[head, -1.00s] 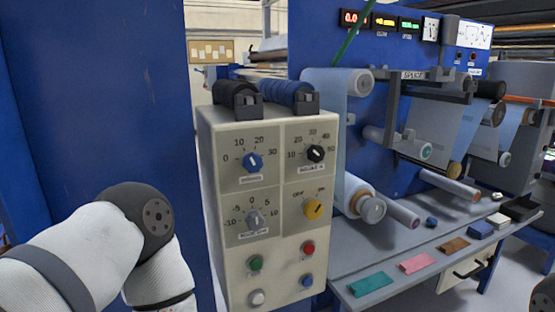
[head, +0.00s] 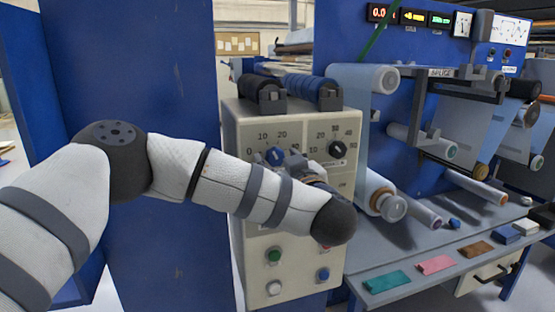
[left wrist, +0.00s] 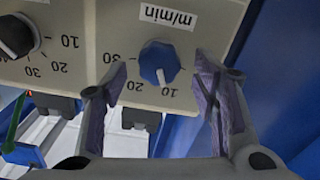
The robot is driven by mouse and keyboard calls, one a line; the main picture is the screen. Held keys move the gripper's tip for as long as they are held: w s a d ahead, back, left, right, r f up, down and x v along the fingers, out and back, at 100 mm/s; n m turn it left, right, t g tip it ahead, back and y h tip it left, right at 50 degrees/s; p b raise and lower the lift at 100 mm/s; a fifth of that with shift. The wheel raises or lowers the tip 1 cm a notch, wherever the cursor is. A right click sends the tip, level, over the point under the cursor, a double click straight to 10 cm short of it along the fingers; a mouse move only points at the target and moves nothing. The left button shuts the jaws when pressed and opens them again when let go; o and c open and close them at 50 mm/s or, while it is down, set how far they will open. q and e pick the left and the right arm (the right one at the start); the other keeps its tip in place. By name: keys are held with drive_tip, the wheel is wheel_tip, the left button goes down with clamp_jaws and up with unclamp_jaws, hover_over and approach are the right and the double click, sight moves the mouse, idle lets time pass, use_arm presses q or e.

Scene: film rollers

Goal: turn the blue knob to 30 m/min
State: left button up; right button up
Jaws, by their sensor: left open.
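The blue knob (head: 274,156) is on the upper left of the cream control box (head: 240,130). In the left wrist view the blue knob (left wrist: 160,62) appears upside down below its "m/min" label; its white pointer points between the 10 and 20 marks. My left gripper (left wrist: 160,100) is open, its fingers apart on either side of the knob's position in that view, with nothing between them. In the head view my left gripper (head: 300,168) is beside the knob, partly hidden by my own arm. I cannot tell whether the fingers touch the knob. My right gripper is not in view.
A black knob (head: 337,150) sits right of the blue one. Green (head: 274,255) and blue (head: 323,274) buttons are lower on the box. Two dark rollers (head: 312,88) lie on top. A bench (head: 400,270) with film rollers stands at right.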

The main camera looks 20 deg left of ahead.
use_arm(q)
drive_tip(key=shift+x, duration=0.85)
drive_tip(key=shift+c, duration=0.3)
drive_tip(key=c, duration=1.1)
